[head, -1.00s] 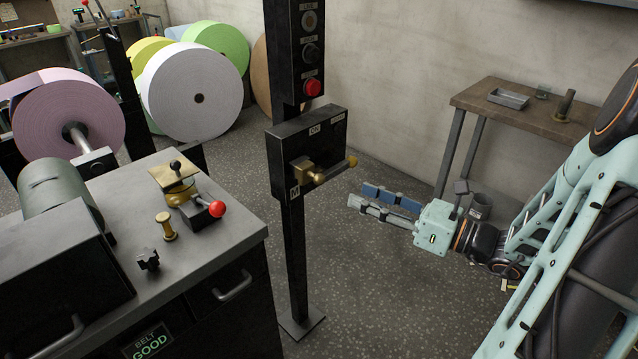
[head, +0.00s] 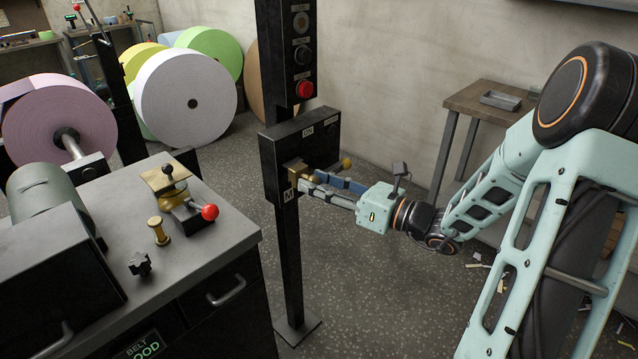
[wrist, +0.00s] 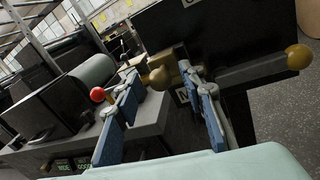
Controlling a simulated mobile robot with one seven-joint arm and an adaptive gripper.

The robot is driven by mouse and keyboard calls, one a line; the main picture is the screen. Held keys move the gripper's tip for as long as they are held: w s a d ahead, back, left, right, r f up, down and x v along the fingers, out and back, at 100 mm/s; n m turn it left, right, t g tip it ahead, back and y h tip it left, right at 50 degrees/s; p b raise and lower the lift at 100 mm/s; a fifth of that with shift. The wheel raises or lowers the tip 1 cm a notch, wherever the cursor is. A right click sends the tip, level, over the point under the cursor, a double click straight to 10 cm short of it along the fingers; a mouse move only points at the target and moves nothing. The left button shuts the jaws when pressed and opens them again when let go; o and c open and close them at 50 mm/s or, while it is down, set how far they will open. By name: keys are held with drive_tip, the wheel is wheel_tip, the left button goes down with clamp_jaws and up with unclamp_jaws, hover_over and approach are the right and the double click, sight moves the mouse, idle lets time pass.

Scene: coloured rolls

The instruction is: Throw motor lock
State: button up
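A black switch box (head: 285,155) with an ON label hangs on a black post. A brass lock piece (head: 295,170) with a rounded knob sticks out of its front; in the wrist view it shows as a brass knob (wrist: 161,74). A bar handle with a brass ball end (head: 346,163) is to its right; the ball also shows in the wrist view (wrist: 298,57). My gripper (head: 311,185) is open at the box front. In the wrist view its blue-grey fingers (wrist: 160,82) stand apart, one on each side of the brass knob. Contact cannot be told.
A red button (head: 304,90) sits above the box on the post. A grey bench (head: 215,225) at left carries a red-ball lever (head: 209,212) and a brass spool-shaped piece (head: 158,232). A wooden table (head: 470,98) stands behind.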

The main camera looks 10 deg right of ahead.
clamp_jaws()
drive_tip(key=shift+d, duration=0.1)
drive_tip(key=shift+w+d+p, duration=0.6)
drive_tip(key=shift+w+d, duration=0.2)
drive_tip(key=shift+d, duration=0.3)
drive_tip(key=shift+w+d+p, duration=0.6)
drive_tip(key=shift+w+d, duration=0.15)
drive_tip(key=shift+d, duration=0.3)
unclamp_jaws()
drive_tip(key=v, duration=1.2)
